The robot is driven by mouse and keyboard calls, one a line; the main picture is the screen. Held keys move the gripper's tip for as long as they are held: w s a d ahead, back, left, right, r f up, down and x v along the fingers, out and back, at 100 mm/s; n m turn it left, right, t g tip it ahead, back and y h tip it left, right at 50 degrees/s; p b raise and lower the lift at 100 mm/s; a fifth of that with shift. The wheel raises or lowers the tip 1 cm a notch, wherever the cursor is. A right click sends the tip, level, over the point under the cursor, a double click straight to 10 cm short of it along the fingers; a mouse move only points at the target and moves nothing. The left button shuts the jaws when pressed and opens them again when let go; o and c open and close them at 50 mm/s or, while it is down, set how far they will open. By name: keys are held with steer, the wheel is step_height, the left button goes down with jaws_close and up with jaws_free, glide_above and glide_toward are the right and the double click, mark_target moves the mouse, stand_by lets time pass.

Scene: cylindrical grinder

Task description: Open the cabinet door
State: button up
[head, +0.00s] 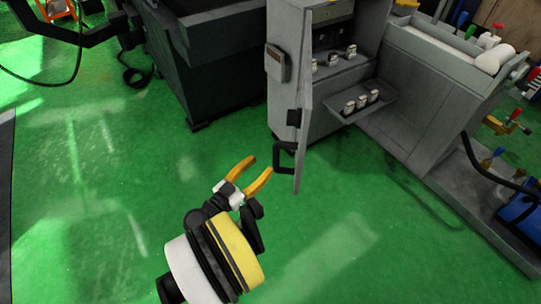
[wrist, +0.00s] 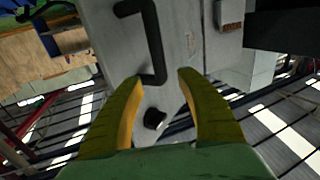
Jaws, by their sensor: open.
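The grey cabinet door (head: 303,110) is seen nearly edge-on in the head view and stands swung out from the grey cabinet (head: 372,18), whose inside shows. A black bar handle (head: 285,157) is on the door's lower left side; it also shows in the wrist view (wrist: 155,45). My gripper (head: 261,165) has yellow fingers spread open and empty, just left of the handle in the head view. In the wrist view my gripper (wrist: 160,77) has the handle's lower end showing between its fingertips. I cannot tell whether they touch. A black knob (wrist: 154,119) is also on the door.
Inside the cabinet are shelves, and a ledge (head: 362,105) holds several small metal parts. A dark machine base (head: 215,65) stands to the left. A grey machine bed (head: 440,65) extends right. The green floor (head: 90,220) is clear at the left and in front of the door.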

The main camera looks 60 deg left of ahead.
steer(key=shift+v, duration=1.85)
